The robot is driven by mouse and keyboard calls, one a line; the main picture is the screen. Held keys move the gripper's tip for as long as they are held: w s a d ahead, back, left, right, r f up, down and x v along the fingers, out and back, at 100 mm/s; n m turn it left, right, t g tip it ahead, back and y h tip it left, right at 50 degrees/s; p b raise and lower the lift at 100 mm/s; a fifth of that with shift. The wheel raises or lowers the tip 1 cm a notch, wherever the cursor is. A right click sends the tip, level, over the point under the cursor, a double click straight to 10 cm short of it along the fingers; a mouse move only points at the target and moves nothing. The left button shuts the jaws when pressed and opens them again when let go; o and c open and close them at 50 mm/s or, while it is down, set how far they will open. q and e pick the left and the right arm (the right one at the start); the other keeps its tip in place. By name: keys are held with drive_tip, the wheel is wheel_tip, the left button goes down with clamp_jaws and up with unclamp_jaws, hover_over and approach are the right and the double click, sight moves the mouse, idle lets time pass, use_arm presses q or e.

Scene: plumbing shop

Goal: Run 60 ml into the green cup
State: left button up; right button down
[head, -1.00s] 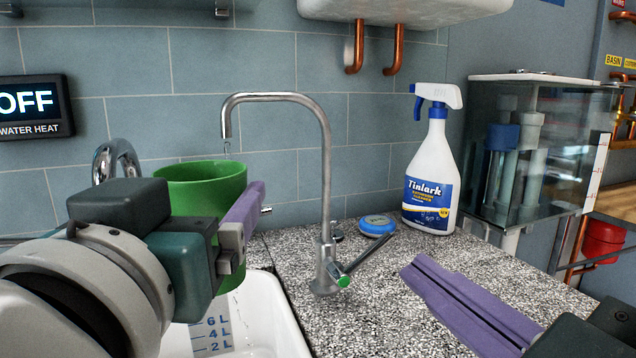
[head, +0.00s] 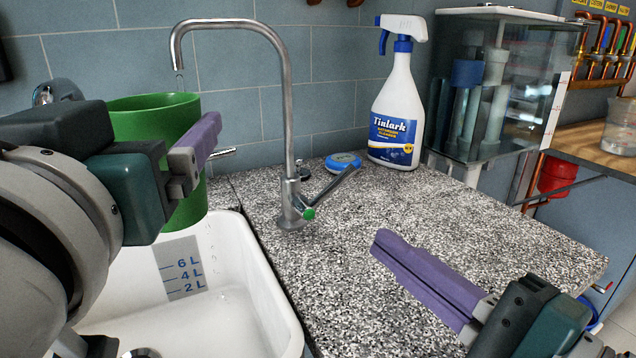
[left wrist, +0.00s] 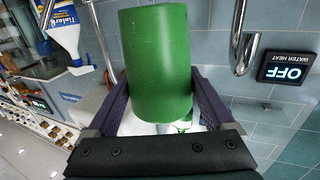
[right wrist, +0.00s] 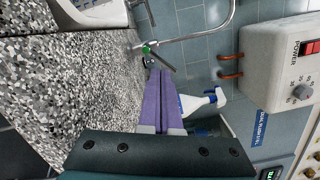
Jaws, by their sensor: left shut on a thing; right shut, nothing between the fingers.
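The green cup (head: 165,122) is upright over the white sink, held by my left gripper (head: 200,140), whose purple fingers are shut on its sides. The cup also fills the middle of the left wrist view (left wrist: 158,62). The slim steel tap (head: 288,110) stands on the speckled counter; its spout tip is above the cup's opening, with a drop under it. Its lever with a green dot (head: 310,213) points up and right. The water level inside the cup is hidden. My right gripper (head: 380,243) is shut and empty above the counter, right of the lever.
The white sink (head: 265,290) has litre marks. A Tinlark spray bottle (head: 398,115) and a blue round item (head: 343,161) stand behind the lever. A glass tank (head: 500,85) is at the back right. The speckled counter (head: 500,230) is mostly clear.

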sight(342, 176)
drive_tip(key=d+m, duration=0.1)
drive_tip(key=m, duration=0.1)
drive_tip(key=w+d+m, duration=0.1)
drive_tip(key=m, duration=0.2)
drive_tip(key=d+f+m+h, duration=0.1)
drive_tip(key=m, duration=0.1)
drive_tip(key=shift+w+t, duration=0.3)
drive_tip(key=shift+t, duration=0.1)
drive_tip(key=shift+w+a+m, duration=0.1)
drive_tip(key=shift+w+m, duration=0.15)
drive_tip(key=shift+m, duration=0.05)
drive_tip(key=x, duration=0.9)
drive_tip(key=shift+w+a, duration=0.1)
drive_tip(key=shift+w, duration=0.05)
